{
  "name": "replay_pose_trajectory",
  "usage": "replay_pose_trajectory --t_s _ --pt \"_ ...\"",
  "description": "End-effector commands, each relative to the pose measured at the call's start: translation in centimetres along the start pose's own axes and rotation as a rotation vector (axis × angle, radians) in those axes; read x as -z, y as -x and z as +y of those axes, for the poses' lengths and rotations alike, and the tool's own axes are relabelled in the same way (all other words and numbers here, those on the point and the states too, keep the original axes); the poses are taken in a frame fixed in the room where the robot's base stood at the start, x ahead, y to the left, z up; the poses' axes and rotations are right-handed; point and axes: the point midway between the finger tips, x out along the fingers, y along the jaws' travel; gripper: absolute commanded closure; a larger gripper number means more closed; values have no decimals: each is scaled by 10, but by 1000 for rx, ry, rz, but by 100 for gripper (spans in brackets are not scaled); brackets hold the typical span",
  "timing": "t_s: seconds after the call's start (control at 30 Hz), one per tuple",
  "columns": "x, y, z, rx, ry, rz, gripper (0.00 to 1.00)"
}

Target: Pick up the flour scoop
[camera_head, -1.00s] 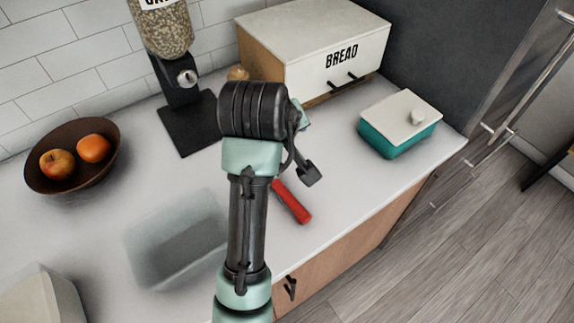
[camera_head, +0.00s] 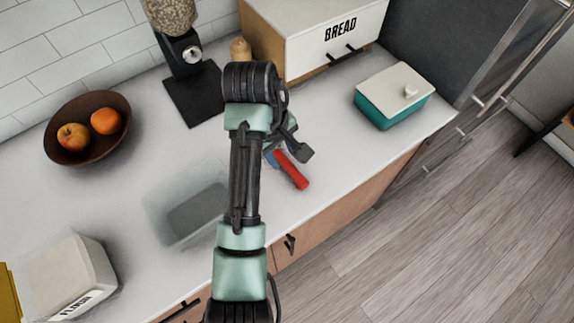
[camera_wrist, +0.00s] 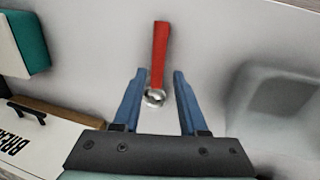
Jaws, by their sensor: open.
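The flour scoop appears to be the tool with a red handle (camera_head: 292,170) lying on the white counter near its front edge. In the wrist view the scoop (camera_wrist: 159,55) has a shiny metal end between the fingers, with its handle pointing away from the gripper. My gripper (camera_wrist: 158,72) is open, with one blue finger on each side of the metal end and a gap to both. I cannot tell how far above the counter the fingertips are. In the head view my arm hides the metal end and most of the gripper.
A translucent bin (camera_head: 160,210) is left of my arm. A white flour canister (camera_head: 70,275) and a fruit bowl (camera_head: 60,150) stand further left. Behind are a grain dispenser (camera_head: 195,90) and a bread box (camera_head: 310,45). A teal butter dish (camera_head: 380,115) is at right.

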Motion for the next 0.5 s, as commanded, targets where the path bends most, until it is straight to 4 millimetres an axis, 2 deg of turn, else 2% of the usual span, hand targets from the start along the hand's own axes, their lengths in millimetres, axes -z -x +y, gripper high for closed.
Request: replay_pose_trajectory --t_s 0.27,0.5 --pt "1 -21 0 2 2 -1 58" --pt "3 -55 3 1 1 0 58"
